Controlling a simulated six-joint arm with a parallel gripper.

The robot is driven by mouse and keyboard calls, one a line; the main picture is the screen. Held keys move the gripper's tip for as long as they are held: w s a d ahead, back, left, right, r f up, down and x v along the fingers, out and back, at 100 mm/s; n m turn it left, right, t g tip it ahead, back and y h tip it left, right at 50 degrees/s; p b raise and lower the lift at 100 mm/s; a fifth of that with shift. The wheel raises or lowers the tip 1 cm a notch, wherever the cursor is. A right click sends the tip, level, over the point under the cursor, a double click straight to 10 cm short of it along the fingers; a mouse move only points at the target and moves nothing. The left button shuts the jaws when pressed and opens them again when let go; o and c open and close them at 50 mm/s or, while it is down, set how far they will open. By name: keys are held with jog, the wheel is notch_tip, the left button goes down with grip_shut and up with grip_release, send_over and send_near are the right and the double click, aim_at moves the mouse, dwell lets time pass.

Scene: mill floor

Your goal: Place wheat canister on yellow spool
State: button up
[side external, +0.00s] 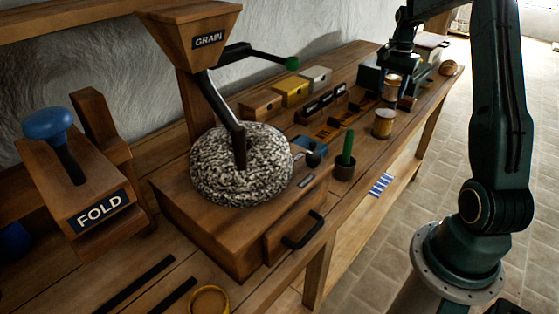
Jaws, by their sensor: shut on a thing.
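My gripper (394,75) is at the far end of the bench, pointing down. It is shut on a small tan canister with a copper-brown top, which looks like the wheat canister (391,90). The fingers are small and partly hidden at this distance. A short yellowish cylinder with a pale top, which looks like the yellow spool (383,124), stands upright on the bench near the front edge. It is nearer the camera than the held canister, and the two appear apart. I cannot tell how high the canister is above the bench.
A small brown piece (406,103) is beside the canister. Labelled blocks (320,102) and drawers (290,92) line the back. The millstone (240,165) is nearer the camera.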

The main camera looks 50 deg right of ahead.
aim_at(389, 99)
jog(key=shift+f, duration=2.1)
jog(key=shift+f, duration=0.1)
jog(key=o, duration=1.1)
notch_tip(389, 99, up, 12)
jog(key=shift+r, duration=0.1)
